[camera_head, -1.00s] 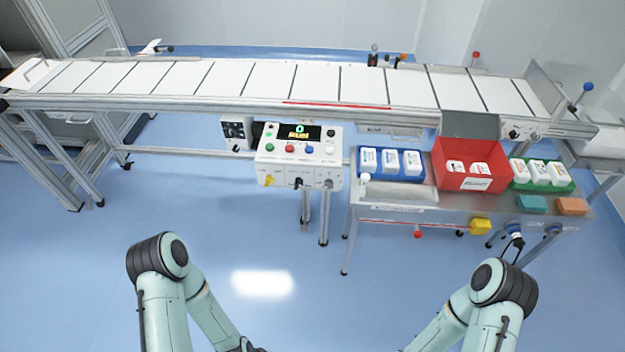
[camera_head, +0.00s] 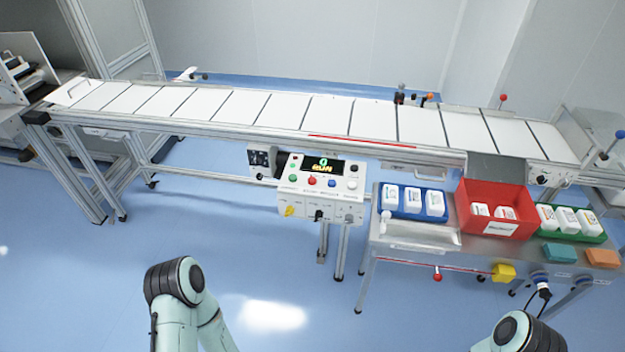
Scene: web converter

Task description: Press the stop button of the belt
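The belt (camera_head: 233,107) is a long conveyor of white panels with dark gaps across the view. In front of it stands a white control box (camera_head: 321,206) on legs. Its display (camera_head: 322,165) shows a green 0 above yellow text that looks like "RUN". Below the display is a row of small buttons, among them a red button (camera_head: 312,180), a green one to its left and a blue one (camera_head: 332,183) to its right. Their labels are too small to read. Both my arms show at the bottom, well short of the box; both grippers are out of view.
Right of the box, a metal table holds a blue tray (camera_head: 437,214) of white bottles, a red bin (camera_head: 519,191) and a green tray (camera_head: 595,240). A yellow block (camera_head: 503,272) is at its front edge. The blue floor (camera_head: 130,270) before the box is clear.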

